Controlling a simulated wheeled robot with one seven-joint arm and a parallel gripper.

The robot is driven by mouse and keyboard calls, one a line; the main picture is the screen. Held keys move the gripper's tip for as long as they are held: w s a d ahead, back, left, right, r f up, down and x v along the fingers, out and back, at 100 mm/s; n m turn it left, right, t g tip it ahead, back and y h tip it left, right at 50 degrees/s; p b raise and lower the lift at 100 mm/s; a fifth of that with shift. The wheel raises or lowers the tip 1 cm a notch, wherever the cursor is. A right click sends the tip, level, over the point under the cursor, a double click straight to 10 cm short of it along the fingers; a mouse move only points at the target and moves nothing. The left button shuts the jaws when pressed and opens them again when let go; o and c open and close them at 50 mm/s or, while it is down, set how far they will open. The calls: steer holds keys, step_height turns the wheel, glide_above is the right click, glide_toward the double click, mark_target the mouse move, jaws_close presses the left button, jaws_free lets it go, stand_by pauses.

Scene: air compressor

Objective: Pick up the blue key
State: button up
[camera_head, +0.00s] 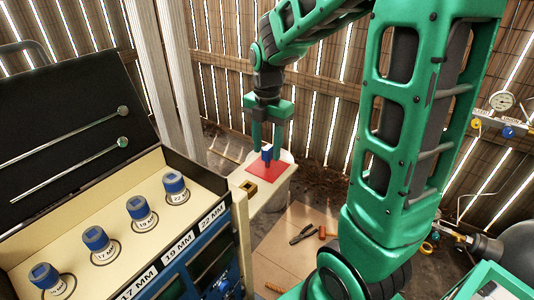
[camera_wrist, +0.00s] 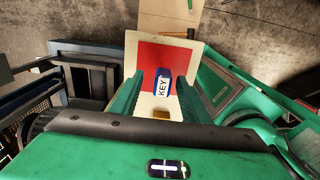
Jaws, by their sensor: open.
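The blue key (camera_head: 267,152) stands upright on a red square (camera_head: 262,178) on a pale board. In the wrist view the key (camera_wrist: 162,85) shows a white label reading KEY, with the red square (camera_wrist: 150,52) around and beyond it. My gripper (camera_head: 267,150) points down over the red square, with its two green fingers apart. In the wrist view the fingers of my gripper (camera_wrist: 164,82) are on either side of the key. I cannot tell whether either finger touches it.
A toolbox (camera_head: 75,230) with several blue-capped sockets stands at the left, its lid raised. A small brass-coloured square piece (camera_head: 249,187) lies on the board near the red square. A slatted fence stands behind.

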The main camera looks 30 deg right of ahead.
mark_target(263, 148)
steer(key=shift+f, duration=0.3)
steer(key=shift+c, duration=0.7)
jaws_close()
steer(key=shift+r, duration=0.1)
steer(key=shift+r, duration=0.45)
steer(key=r, duration=0.2)
steer(key=a+r, duration=0.1)
steer(key=r, duration=0.1)
steer(key=shift+a, duration=0.15)
steer(key=a+r, duration=0.6)
steer(key=a, duration=0.4)
steer(key=shift+a, duration=0.15)
